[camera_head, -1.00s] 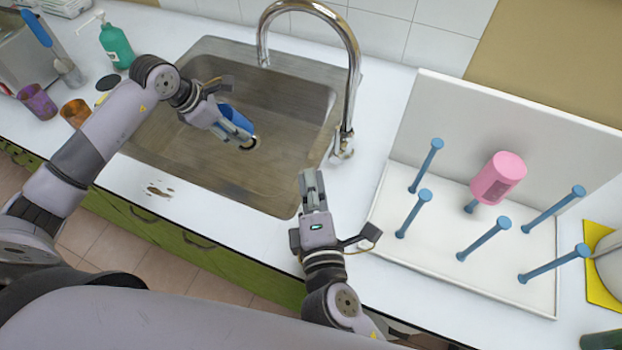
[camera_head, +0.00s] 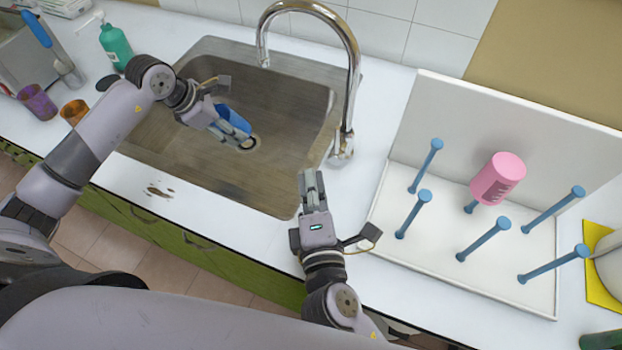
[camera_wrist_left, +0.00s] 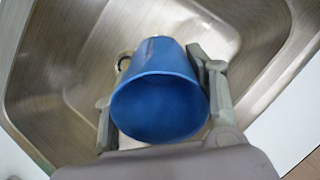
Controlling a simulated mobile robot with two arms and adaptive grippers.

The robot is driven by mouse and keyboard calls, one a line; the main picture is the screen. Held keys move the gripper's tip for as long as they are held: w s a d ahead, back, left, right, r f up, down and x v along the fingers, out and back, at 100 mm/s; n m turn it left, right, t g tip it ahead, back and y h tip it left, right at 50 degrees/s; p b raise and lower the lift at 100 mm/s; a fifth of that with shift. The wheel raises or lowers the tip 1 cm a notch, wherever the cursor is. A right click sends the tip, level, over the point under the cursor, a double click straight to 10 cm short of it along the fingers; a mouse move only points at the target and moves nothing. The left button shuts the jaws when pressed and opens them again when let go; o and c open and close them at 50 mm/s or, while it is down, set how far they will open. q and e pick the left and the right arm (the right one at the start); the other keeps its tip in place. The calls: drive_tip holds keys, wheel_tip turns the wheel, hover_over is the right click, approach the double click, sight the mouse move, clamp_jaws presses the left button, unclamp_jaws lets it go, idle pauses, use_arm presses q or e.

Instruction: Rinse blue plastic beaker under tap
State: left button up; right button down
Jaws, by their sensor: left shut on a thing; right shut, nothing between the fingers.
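The blue plastic beaker (camera_head: 234,119) is held inside the sink (camera_head: 190,150) by my left gripper (camera_head: 238,136), partly hidden by the fingers. In the left wrist view the beaker (camera_wrist_left: 160,95) sits between the two fingers (camera_wrist_left: 160,85), with its open mouth toward the camera. The tap (camera_head: 352,75) arches over the back right of the sink; its spout (camera_head: 263,58) is behind and to the right of the beaker, and I see no water running. My right gripper (camera_head: 312,190) is shut and empty at the sink's front right corner.
A white drying rack (camera_head: 490,270) with blue pegs stands right of the sink, a pink beaker (camera_head: 498,178) on one peg. A green soap bottle (camera_head: 115,45), a purple cup (camera_head: 37,102) and an orange cup (camera_head: 74,111) stand left.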

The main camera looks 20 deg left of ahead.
use_arm(q)
drive_tip(key=shift+s+a+r, duration=0.65)
drive_tip(key=shift+s+r, duration=0.25)
drive_tip(key=shift+s+a+r, duration=0.65)
drive_tip(key=shift+s+r, duration=0.25)
